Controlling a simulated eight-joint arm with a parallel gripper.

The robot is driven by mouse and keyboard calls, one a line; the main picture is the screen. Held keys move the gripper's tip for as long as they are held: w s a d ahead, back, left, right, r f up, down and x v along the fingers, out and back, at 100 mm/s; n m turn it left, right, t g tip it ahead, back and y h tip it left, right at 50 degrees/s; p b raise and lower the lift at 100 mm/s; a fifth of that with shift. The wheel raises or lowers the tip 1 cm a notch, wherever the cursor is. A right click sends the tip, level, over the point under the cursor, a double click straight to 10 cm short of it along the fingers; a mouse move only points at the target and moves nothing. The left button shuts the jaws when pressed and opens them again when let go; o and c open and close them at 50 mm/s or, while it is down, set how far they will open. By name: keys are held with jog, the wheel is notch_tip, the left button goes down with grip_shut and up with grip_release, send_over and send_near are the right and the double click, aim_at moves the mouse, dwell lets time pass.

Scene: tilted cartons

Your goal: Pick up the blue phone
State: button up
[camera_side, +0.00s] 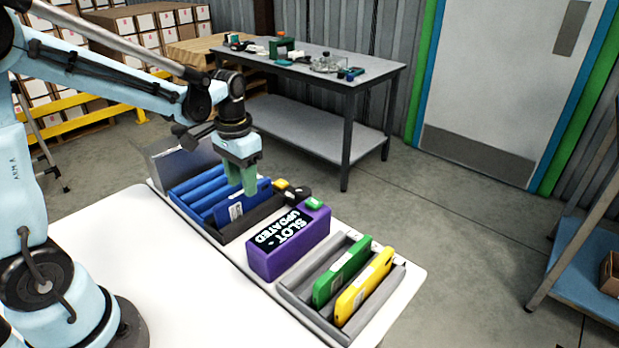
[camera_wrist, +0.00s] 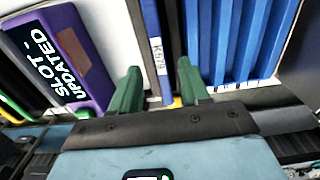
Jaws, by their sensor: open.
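The blue phone (camera_side: 257,202) stands on edge in a dark holder beside a ribbed blue rack, with a white label on its face. In the wrist view the blue phone (camera_wrist: 152,28) shows as a narrow blue edge with a printed label. My gripper (camera_side: 243,184) points down over the phone, and its green fingers hide part of it. In the wrist view my gripper (camera_wrist: 160,82) is open, with one finger on each side of the phone's line and visible gaps. I cannot tell how far the fingertips reach down along it.
The ribbed blue rack (camera_side: 192,186) is beside the phone. A purple box (camera_side: 283,254) reading "SLOT UPDATED" stands to the right. Beyond it, a green phone (camera_side: 340,272) and a yellow phone (camera_side: 365,285) tilt in a grey rack (camera_side: 297,297). The white table (camera_side: 150,262) is clear in front.

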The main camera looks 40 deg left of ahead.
aim_at(245, 204)
jog(key=shift+a+f, duration=0.1)
jog(key=shift+f, duration=1.75)
grip_shut()
